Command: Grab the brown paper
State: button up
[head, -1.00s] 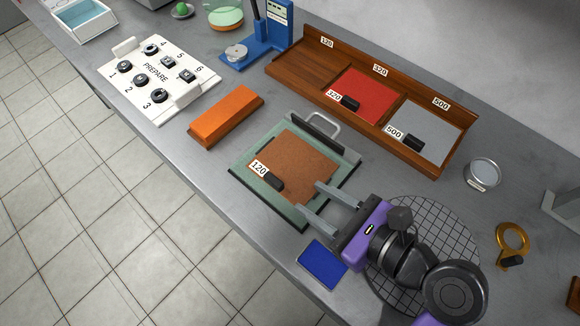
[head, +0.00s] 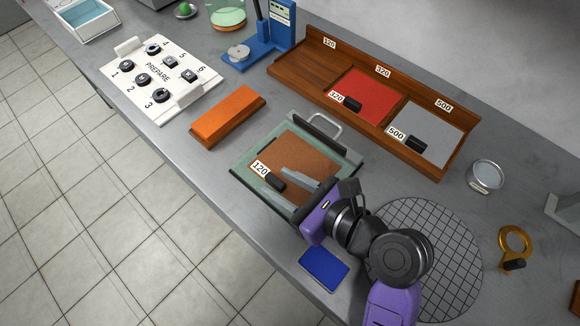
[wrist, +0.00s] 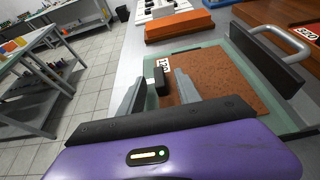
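The brown paper (head: 308,158) lies flat on a green-edged glass plate (head: 243,167) with a clamp bar and grey handle at its far side. A black tab (head: 275,181) with a "120" label sits at the paper's near left edge. The paper also shows in the wrist view (wrist: 224,86). My gripper (wrist: 160,80) is open, low over the plate. In the wrist view the black tab (wrist: 158,82) stands between the two fingertips, with a gap visible at its sides.
A wooden tray (head: 300,65) behind holds red "320" and grey "500" sheets; its "120" bay is empty. An orange block (head: 228,115) and white numbered board (head: 120,75) lie left. A blue pad (head: 324,267) and round mesh (head: 440,285) are near my arm.

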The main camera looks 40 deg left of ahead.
jog(key=shift+c, duration=0.4)
grip_shut()
jog(key=shift+r, duration=0.1)
